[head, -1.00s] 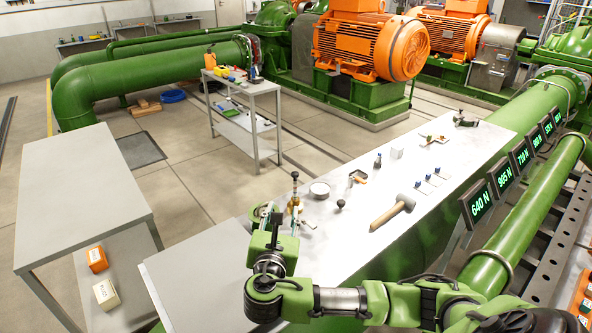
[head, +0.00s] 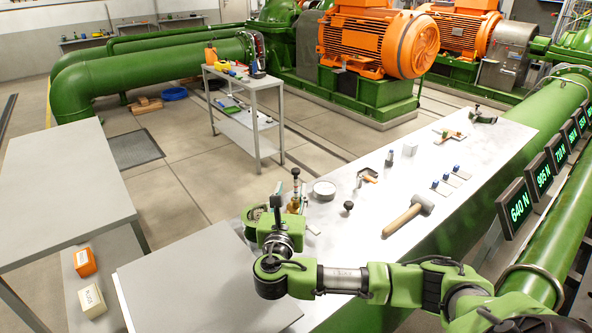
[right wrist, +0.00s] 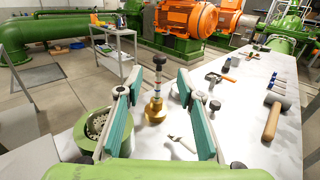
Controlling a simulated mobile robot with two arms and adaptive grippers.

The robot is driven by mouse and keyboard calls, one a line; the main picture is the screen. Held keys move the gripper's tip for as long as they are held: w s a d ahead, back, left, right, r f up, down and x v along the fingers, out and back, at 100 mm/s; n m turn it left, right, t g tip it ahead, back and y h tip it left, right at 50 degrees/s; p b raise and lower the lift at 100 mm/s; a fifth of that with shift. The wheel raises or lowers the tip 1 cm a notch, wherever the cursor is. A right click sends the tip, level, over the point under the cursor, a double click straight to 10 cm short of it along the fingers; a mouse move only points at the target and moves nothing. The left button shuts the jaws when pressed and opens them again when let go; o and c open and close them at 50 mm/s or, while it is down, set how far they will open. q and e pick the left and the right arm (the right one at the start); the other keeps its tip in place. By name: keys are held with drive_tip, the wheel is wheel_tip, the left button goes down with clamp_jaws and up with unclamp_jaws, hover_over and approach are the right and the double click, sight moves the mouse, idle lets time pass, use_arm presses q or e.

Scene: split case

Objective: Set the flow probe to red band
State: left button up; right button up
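The flow probe (right wrist: 155,108) looks like an upright brass body on a round foot, with a thin banded stem and a black knob on top. It stands on the long pale bench. In the right wrist view it shows between the two teal finger pads of my right gripper (right wrist: 158,118), ahead of them. The gripper is open, with a clear gap on both sides of the probe. In the head view the probe (head: 295,192) rises just behind my right gripper (head: 277,212), which partly hides its lower body. The band markings are too small to read surely. My left gripper is out of view.
The bench (head: 340,260) also bears a round dish (head: 324,190), a black knob (head: 348,206), a mallet (head: 408,217) and several small tools. Number displays (head: 517,207) stand along the right.

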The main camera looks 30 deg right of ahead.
sight(295, 172)
drive_tip(key=p+x, duration=0.1)
drive_tip(key=x, duration=1)
drive_tip(key=shift+f, duration=0.1)
clamp_jaws()
